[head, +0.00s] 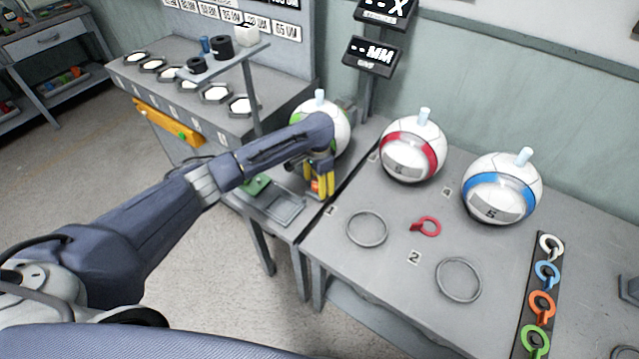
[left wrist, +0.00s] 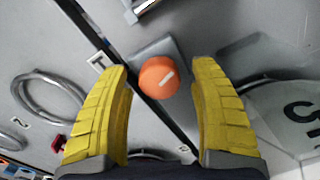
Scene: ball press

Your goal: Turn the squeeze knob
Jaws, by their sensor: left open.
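My left gripper (left wrist: 160,68) is open, with one yellow finger on each side of the knob and a visible gap to both. In the head view, my left gripper (head: 319,183) is over the press at the near end of the bench. Only a bit of orange shows between its fingers there. A white ball with a green band (head: 341,131) sits in the press behind the gripper, partly hidden by my arm.
A red-banded ball (head: 412,147) and a blue-banded ball (head: 500,188) stand on the right table. A rack of coloured rings (head: 541,304) is at the right. Display screens (head: 373,57) hang behind.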

